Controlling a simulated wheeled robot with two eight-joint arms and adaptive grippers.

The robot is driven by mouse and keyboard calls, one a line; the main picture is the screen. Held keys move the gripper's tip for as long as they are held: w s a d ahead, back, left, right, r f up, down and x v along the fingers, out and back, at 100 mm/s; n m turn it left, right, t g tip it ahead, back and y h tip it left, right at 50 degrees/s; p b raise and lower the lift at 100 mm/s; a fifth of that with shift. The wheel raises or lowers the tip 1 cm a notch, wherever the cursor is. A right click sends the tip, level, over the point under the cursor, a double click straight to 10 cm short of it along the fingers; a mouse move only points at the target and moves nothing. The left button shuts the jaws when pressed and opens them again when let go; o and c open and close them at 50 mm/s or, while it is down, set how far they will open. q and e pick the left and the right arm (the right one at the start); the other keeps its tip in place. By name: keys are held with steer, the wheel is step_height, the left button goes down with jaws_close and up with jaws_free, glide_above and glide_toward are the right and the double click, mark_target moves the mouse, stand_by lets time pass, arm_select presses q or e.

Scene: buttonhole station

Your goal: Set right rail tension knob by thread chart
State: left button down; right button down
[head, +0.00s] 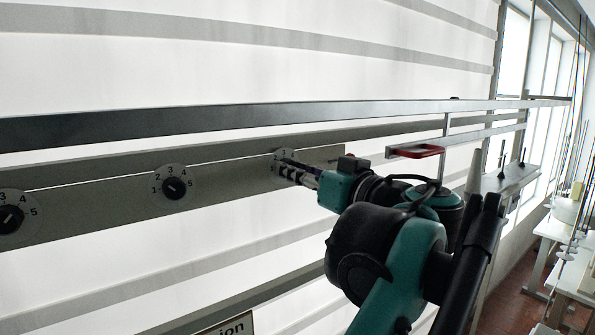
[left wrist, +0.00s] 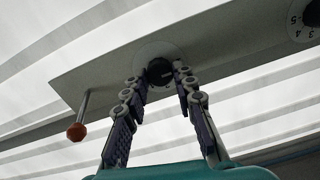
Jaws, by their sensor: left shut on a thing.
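A grey rail (head: 110,204) runs across the head view with three numbered dials. My left gripper (head: 288,170) is at the rightmost dial (head: 279,154). In the left wrist view, the fingers of my left gripper (left wrist: 162,86) are closed around that dial's black knob (left wrist: 160,71). In the head view the fingers cover this knob and most of its numbers, so its setting cannot be read. The middle knob (head: 174,188) and the left knob (head: 11,218) are uncovered, with white pointer marks. My right gripper is out of view.
A long dark bar (head: 200,117) runs above the rail. A red handle (head: 415,151) hangs right of my gripper. A partly cut-off sign (head: 236,326) ends in "ion". An orange-tipped peg (left wrist: 76,131) shows in the left wrist view. White tables (head: 572,275) stand far right.

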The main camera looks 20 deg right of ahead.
arm_select(q)
steer(key=m+p, duration=0.4)
steer(key=m, duration=1.3)
steer(key=shift+m, duration=0.3)
stand_by(0.4)
steer(key=c, duration=1.5)
jaws_free()
steer(key=o, duration=0.3)
steer(key=shift+w, duration=0.1)
steer(key=shift+a, duration=0.1)
